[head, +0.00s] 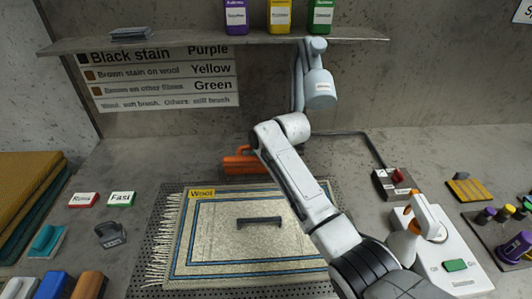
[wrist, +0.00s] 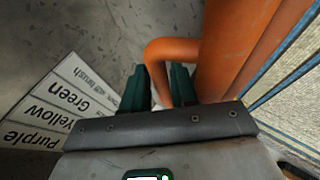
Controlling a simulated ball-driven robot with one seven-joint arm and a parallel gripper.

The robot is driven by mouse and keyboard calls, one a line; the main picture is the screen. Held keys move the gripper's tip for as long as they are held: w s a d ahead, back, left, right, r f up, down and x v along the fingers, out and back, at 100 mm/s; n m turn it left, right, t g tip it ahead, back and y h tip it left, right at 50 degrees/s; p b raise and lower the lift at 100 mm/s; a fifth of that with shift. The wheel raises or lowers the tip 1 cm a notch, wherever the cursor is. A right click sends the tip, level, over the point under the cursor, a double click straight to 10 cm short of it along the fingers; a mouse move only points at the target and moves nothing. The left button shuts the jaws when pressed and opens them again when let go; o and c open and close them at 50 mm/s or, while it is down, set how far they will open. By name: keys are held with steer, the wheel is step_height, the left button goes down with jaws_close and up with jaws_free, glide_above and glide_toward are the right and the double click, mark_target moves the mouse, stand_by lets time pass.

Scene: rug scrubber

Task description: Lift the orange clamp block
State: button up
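The orange clamp block (head: 241,165) sits at the back edge of the rug board in the head view, partly behind my arm. In the wrist view the orange clamp block (wrist: 235,50) fills the upper middle, with a looped handle on its left side. My gripper (wrist: 160,85) has two dark green fingers, one on each side of the handle bar. The gap between them is narrow and the bar appears to fill it. The fingertips are partly hidden by the handle. In the head view my arm hides the gripper.
A cream rug (head: 207,235) with blue stripes lies in front, with a dark bar handle (head: 259,222) on it. A shelf (head: 180,43) with bottles hangs above. A red-buttoned box (head: 394,184) stands right. Small tools lie at left.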

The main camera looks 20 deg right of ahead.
steer(key=v, duration=0.3)
steer(key=shift+d, duration=0.1)
steer(key=s+d+b, duration=0.2)
steer(key=s+d, duration=0.1)
steer(key=s, duration=0.8)
steer(key=shift+s, duration=0.25)
